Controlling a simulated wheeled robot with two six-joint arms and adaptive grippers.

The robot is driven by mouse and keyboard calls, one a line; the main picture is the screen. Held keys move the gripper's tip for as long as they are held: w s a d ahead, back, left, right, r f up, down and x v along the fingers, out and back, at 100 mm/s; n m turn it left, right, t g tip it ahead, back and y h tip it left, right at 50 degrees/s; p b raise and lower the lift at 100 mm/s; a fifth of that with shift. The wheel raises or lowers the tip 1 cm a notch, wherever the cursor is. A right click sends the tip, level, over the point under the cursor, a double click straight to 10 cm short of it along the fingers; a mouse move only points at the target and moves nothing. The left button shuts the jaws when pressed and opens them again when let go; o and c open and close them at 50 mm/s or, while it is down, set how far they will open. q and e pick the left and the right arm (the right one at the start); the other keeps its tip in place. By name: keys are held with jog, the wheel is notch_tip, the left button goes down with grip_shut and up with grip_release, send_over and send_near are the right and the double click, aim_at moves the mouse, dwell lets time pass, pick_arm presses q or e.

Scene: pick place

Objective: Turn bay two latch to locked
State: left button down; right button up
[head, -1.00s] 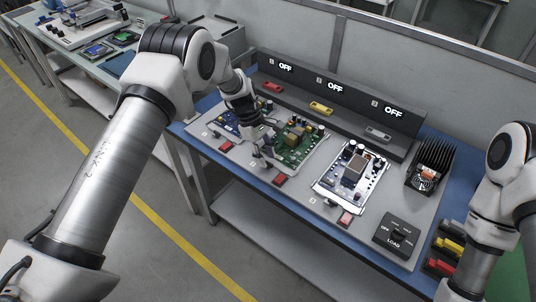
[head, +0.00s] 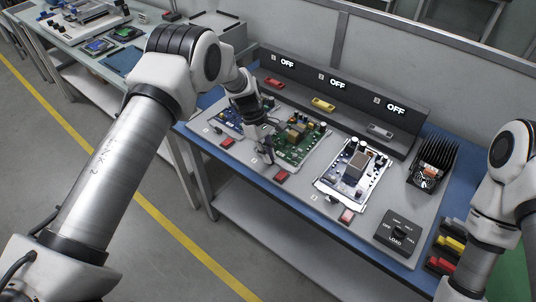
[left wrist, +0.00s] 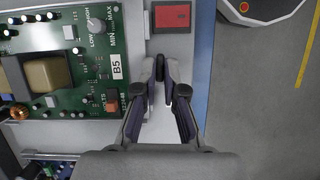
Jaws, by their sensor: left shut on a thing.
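The middle bay holds a green circuit board (head: 303,142), also in the left wrist view (left wrist: 95,75), where its label reads B5. My left gripper (head: 267,153) points down at the front left corner of this board. In the left wrist view my left gripper (left wrist: 160,88) has its two fingers closed around a small dark latch handle (left wrist: 160,68), beside the board's edge. The fingers hide most of the latch, so I cannot tell its exact angle. My right arm shows at the right edge of the head view; its gripper is out of frame.
A red block (head: 281,176) sits at the bay's front edge. A blue board (head: 229,117) lies left and a silver-framed board (head: 352,173) right. Displays on the rear console (head: 340,100) read OFF. A LOAD switch box (head: 398,234) and a black heatsink (head: 433,160) stand right.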

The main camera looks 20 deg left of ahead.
pick_arm(q)
jog(key=m+b, duration=0.1)
jog(key=m+g+b, duration=0.1)
jog(key=m, duration=0.1)
jog(key=shift+d+f+y, duration=0.1)
jog(key=shift+f+y, duration=0.25)
jog(key=shift+y, duration=0.05)
jog(key=m+b, duration=0.1)
jog(key=m, duration=0.1)
jog(key=m+g+y+b, duration=0.1)
jog(key=m, duration=0.2)
jog(key=shift+w+d, duration=0.15)
jog(key=m+y, duration=0.1)
jog(key=m, duration=0.1)
jog(key=m+y+b, duration=0.1)
jog(key=m, duration=0.1)
jog(key=shift+d+r+m+g, duration=0.1)
jog(key=shift+d+m+g, duration=0.1)
jog(key=shift+m+g, duration=0.15)
jog(key=shift+d+m+y, duration=0.15)
jog(key=shift+m+y, duration=0.75)
jog(key=shift+m, duration=1.35)
jog(key=c, duration=1.3)
grip_release()
jog(key=shift+o, duration=0.2)
jog(key=shift+w+r, duration=0.1)
